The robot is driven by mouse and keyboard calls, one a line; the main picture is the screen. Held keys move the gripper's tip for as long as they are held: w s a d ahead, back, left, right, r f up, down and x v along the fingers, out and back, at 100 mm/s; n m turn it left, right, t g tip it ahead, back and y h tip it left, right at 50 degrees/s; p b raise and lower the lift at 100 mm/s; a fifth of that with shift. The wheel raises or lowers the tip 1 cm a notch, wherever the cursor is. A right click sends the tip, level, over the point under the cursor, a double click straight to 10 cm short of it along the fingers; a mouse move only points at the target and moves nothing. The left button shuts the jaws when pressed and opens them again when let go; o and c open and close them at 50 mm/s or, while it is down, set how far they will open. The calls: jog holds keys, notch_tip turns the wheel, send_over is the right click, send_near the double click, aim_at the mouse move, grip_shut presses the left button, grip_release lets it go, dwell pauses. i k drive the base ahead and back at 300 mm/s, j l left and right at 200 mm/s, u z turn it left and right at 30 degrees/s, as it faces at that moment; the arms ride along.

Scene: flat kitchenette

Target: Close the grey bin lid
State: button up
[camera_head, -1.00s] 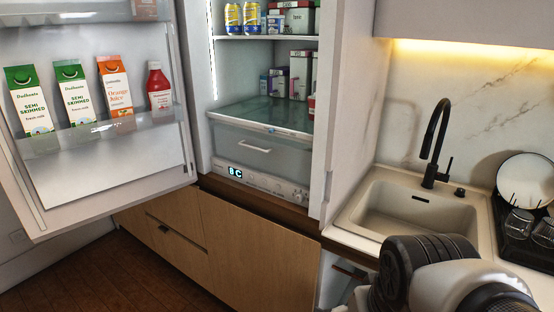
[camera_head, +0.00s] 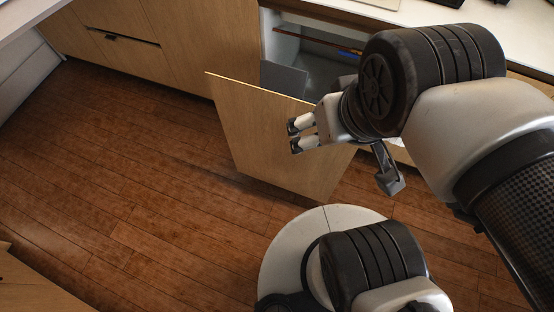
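An upright grey panel (camera_head: 283,79), probably the grey bin lid, shows inside the open cabinet under the counter. It stands behind the top edge of the open wooden cabinet door (camera_head: 265,145). The lower part of the panel is hidden by the door, and the bin body cannot be told clearly. My gripper (camera_head: 296,135) is in front of the door, right of its middle, pointing left. Its two pale fingers with dark tips are apart, with nothing seen between them. My arm hides part of the cabinet's right side.
The open door juts out over the wooden floor (camera_head: 130,165), which is clear at left and centre. Closed wooden cabinet fronts (camera_head: 190,40) stand to the left. The pale counter (camera_head: 415,12) runs along the top right. A wooden edge (camera_head: 25,290) shows at bottom left.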

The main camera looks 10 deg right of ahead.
aim_at(282, 78)
jog(key=k, duration=1)
jog(key=z, duration=0.7)
jog(key=i+j+z, duration=0.2)
jog(key=j+z, duration=0.25)
jog(key=j, duration=0.15)
jog(key=i+j+z, duration=0.1)
jog(key=j+z, duration=0.35)
jog(key=j, duration=0.15)
jog(key=j+z, duration=0.45)
jog(key=j, duration=0.2)
jog(key=k+j+z, duration=0.1)
jog(key=j+z, duration=0.35)
jog(key=j, duration=0.2)
jog(key=k+j, duration=0.1)
jog(key=j, duration=0.35)
jog(key=k+j, duration=0.1)
jog(key=j, duration=0.3)
jog(key=k+j, duration=0.1)
jog(key=j, duration=0.35)
jog(key=k+j+z, duration=0.1)
jog(key=j, duration=0.3)
jog(key=k+j, duration=0.15)
jog(key=j, duration=0.3)
jog(key=k+j, duration=0.1)
jog(key=j, duration=0.3)
jog(key=i+j, duration=0.75)
jog(key=i+z, duration=0.05)
